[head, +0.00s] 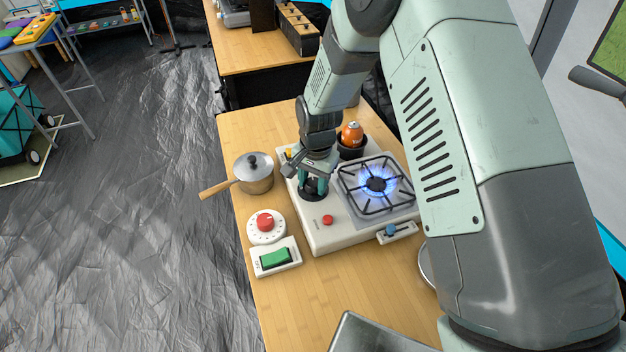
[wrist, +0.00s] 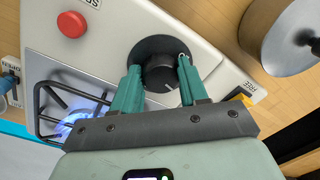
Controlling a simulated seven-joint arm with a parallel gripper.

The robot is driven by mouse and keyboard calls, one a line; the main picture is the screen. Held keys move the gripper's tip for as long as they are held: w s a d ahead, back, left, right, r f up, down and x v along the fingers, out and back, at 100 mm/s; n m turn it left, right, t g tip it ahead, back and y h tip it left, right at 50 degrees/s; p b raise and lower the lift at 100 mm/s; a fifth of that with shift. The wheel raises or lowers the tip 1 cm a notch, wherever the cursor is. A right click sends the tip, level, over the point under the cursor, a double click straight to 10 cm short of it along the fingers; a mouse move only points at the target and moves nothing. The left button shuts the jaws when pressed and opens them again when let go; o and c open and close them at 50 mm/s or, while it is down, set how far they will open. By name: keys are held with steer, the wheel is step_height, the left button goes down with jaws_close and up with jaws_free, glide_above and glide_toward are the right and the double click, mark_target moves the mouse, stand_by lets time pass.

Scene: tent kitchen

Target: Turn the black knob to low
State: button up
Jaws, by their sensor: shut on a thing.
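The black knob (wrist: 160,72) sits on a round black base on the white stove (head: 322,237). In the wrist view it has a white pointer line at its lower right. In the head view my gripper mostly covers the knob, and only its dark base (head: 312,195) shows. My gripper (wrist: 159,80) points down at the knob, with one green finger on each side of it, shut on the knob. In the head view my gripper (head: 313,186) is at the stove's left part. A blue flame (head: 377,183) burns under the black grate.
A lidded pot (head: 254,180) stands left of the stove. A red dial (head: 265,222) and a green switch (head: 275,258) lie at the table's left edge. A red button (head: 328,220) and a blue knob (head: 390,230) are at the stove's front.

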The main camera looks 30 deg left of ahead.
mark_target(316, 181)
steer(key=n, duration=0.7)
steer(key=shift+w, duration=0.1)
steer(key=n, duration=0.3)
steer(key=shift+d+n, duration=0.1)
steer(key=shift+n, duration=0.2)
steer(key=shift+w+n+g, duration=0.1)
steer(key=shift+n+g, duration=0.2)
steer(key=shift+n, duration=1.6)
steer(key=o, duration=1.1)
steer(key=shift+c, duration=0.2)
step_height(316, 181, up, 11)
steer(key=shift+w, duration=0.3)
steer(key=shift+d, duration=0.1)
